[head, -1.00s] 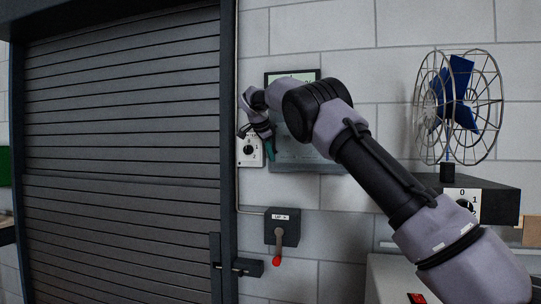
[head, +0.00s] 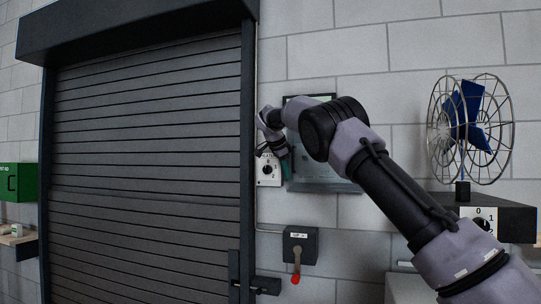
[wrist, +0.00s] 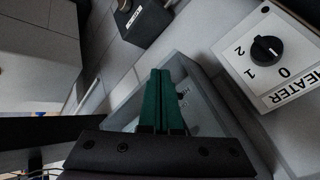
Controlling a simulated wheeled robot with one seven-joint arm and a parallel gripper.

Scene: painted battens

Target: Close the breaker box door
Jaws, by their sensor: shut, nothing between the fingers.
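The grey breaker box (head: 325,174) is on the block wall right of the shutter, largely hidden behind my arm. A dark-framed upper part (head: 318,97) shows above the arm, and a grey panel shows below it. I cannot tell how far the door stands open. My gripper (head: 288,168), with green fingers, is in front of the box's left side. In the wrist view the fingers (wrist: 160,74) are together and empty, over a grey framed panel (wrist: 205,90) of the box. I cannot tell whether they touch it.
A heater dial plate (head: 268,170) is just left of the box. A switch with a red-tipped lever (head: 300,246) is below. A caged blue fan (head: 468,130) stands on a shelf at right. The roller shutter (head: 150,170) fills the left, with a green box (head: 14,182) beyond.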

